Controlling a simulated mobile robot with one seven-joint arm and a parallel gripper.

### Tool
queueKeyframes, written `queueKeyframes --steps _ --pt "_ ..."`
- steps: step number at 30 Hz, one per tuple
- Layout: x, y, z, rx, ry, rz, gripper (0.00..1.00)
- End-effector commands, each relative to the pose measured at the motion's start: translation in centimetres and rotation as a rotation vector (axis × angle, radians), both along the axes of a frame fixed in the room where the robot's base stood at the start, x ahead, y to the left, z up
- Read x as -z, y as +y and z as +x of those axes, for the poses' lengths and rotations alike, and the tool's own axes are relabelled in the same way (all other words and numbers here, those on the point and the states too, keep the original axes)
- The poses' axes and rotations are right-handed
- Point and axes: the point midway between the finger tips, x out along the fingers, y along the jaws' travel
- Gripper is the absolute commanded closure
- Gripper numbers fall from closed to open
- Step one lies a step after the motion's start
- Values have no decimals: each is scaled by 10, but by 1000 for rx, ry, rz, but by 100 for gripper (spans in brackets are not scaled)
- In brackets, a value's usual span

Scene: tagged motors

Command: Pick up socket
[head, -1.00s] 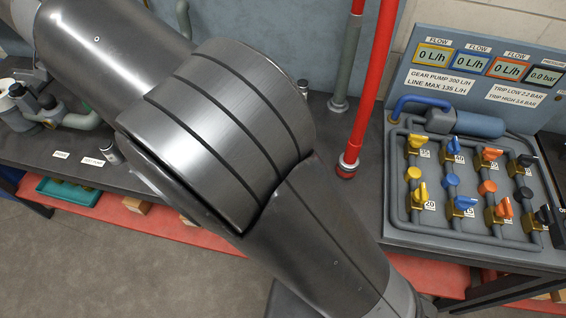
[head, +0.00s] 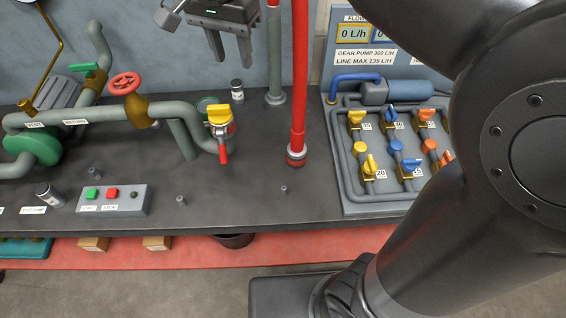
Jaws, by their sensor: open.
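No thing in view is clearly marked as a socket. Two small dark-and-silver cylinders could be it, but I cannot tell: one cylinder (head: 49,194) is at the left front of the bench, beside a white tag, and another cylinder (head: 237,88) stands at the back of the bench near the wall. My gripper (head: 231,50) is at the top of the head view, its two fingers pointing down, apart and empty. It is above the back cylinder in the picture; its height over the bench is unclear.
Green-grey pipework with a red handwheel (head: 125,83) fills the left.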

Motion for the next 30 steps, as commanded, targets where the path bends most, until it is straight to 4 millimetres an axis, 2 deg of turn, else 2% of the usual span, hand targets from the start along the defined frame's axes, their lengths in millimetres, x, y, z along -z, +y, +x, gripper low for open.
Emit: queueKeyframes --steps 1,3,12,20,27,30 --pt "0 -17 -8 35 18 1 60" --pt "2 -33 -20 74 43 3 60" --pt "9 -86 -66 215 127 3 60" --pt "100 -82 -65 202 133 -1 60" --pt "206 -82 -65 202 136 -5 60" --pt "242 -83 -64 203 133 -3 60"
